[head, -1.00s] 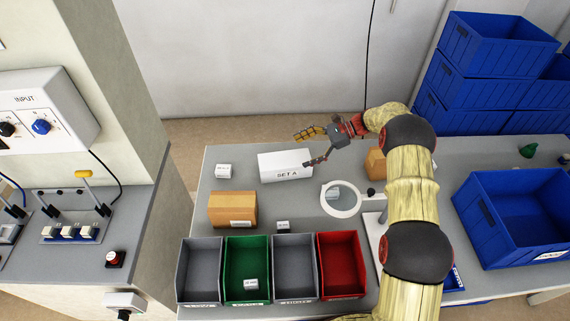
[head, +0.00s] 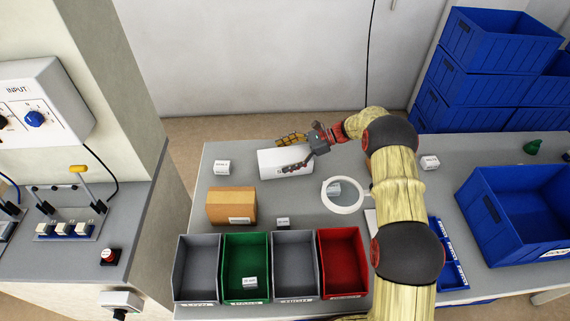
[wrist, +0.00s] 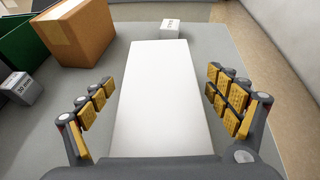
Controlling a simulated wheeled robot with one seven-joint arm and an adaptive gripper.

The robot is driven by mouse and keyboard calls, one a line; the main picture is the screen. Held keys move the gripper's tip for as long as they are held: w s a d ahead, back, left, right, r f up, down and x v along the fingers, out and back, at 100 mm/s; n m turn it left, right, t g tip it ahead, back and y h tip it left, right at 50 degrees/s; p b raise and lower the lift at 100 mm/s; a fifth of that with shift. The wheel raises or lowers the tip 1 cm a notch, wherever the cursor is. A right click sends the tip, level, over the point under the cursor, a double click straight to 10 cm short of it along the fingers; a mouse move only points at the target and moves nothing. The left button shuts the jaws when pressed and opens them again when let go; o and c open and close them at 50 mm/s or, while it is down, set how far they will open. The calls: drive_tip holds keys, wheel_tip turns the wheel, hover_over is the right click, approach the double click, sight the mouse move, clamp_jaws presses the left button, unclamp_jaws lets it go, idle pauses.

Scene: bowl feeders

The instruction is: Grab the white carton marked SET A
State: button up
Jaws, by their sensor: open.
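The white carton (head: 270,163) lies on the grey table near its back edge. Its SET A marking is covered by my gripper in the head view and does not show in the wrist view. My gripper (head: 291,154) is open, with one finger on the far side of the carton and the other in front of its near side. In the wrist view the carton (wrist: 162,95) runs lengthwise between the spread fingers of my gripper (wrist: 162,103). A gap shows on each side, and no finger visibly presses on it.
A brown box (head: 230,206) stands left in front of the carton, and a small white box (head: 222,167) lies beyond its left end. A white ring (head: 343,208) is at right. Open bins, including a green bin (head: 246,238), line the front. A blue crate (head: 515,210) stands right.

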drive_tip(key=shift+c, duration=0.2)
drive_tip(key=c, duration=1.5)
drive_tip(key=shift+r, duration=0.1)
drive_tip(key=shift+c, duration=0.3)
